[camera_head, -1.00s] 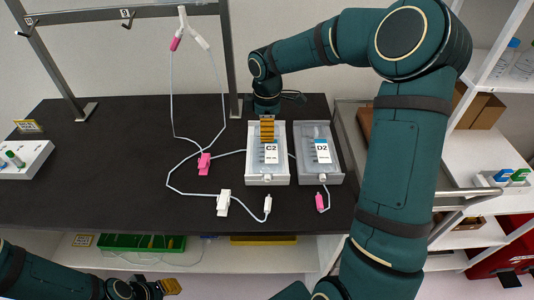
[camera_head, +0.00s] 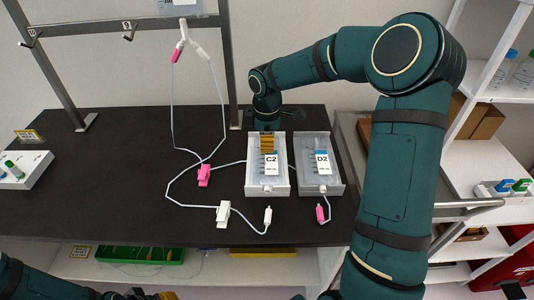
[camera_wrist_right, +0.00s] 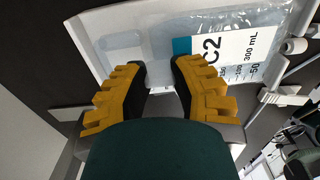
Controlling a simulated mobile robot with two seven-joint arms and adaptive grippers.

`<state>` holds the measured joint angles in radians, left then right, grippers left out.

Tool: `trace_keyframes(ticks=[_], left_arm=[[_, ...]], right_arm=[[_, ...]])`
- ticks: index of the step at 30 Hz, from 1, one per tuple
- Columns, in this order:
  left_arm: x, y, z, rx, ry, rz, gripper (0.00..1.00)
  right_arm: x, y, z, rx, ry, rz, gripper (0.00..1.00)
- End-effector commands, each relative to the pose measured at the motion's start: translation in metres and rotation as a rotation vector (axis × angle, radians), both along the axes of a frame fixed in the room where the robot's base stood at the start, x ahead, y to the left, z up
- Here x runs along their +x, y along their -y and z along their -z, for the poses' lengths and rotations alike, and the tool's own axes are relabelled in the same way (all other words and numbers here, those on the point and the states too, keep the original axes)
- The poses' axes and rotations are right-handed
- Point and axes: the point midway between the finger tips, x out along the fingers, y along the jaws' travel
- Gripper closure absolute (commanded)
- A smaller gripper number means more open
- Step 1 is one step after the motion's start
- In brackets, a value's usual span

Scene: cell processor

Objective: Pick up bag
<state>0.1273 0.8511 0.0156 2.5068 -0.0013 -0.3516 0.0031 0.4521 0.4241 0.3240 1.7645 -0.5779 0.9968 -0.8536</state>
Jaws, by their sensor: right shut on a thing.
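A clear bag labelled C2 (camera_head: 271,170) lies in a white tray (camera_head: 267,190) on the dark table; in the right wrist view its printed label (camera_wrist_right: 235,55) faces up. My right gripper (camera_head: 267,146) reaches down over the tray's far end. In the right wrist view its yellow-backed fingers (camera_wrist_right: 160,82) stand on both sides of the bag's end and are shut on it. The bag still appears to lie in the tray. My left gripper (camera_head: 163,296) shows only partly at the bottom edge; its jaws are unclear.
A bag labelled D2 (camera_head: 321,165) lies in a second tray (camera_head: 321,189) close on the right. White tubing with a pink clamp (camera_head: 204,175) and a white clamp (camera_head: 223,213) lies left of the trays. A metal stand (camera_head: 231,70) rises behind.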

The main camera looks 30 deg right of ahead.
Motion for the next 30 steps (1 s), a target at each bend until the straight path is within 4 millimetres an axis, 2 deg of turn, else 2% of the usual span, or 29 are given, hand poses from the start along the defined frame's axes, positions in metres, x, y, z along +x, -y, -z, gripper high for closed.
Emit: trace_keyframes(ticks=[5, 12, 18, 22, 29, 30], left_arm=[[-0.001, 0.000, -0.005, 0.000, -0.002, 0.001, 0.61], [-0.003, 0.000, -0.018, -0.001, -0.007, 0.002, 0.61], [-0.004, 0.001, -0.023, -0.001, -0.009, 0.001, 0.61], [-0.004, 0.001, -0.025, -0.001, -0.009, 0.001, 0.61], [-0.004, 0.000, -0.024, -0.001, -0.009, 0.001, 0.61], [-0.004, 0.000, -0.024, -0.001, -0.009, 0.001, 0.61]], right_arm=[[0.000, 0.000, -0.018, -0.002, 0.002, 0.000, 1.00], [0.001, 0.000, -0.066, -0.001, 0.004, 0.000, 1.00], [0.000, 0.000, -0.093, -0.001, 0.002, -0.001, 1.00], [0.000, 0.000, -0.100, 0.000, 0.001, 0.000, 1.00], [0.000, 0.000, -0.100, 0.000, 0.000, 0.000, 1.00], [0.000, 0.000, -0.100, 0.000, 0.000, 0.000, 0.77]])
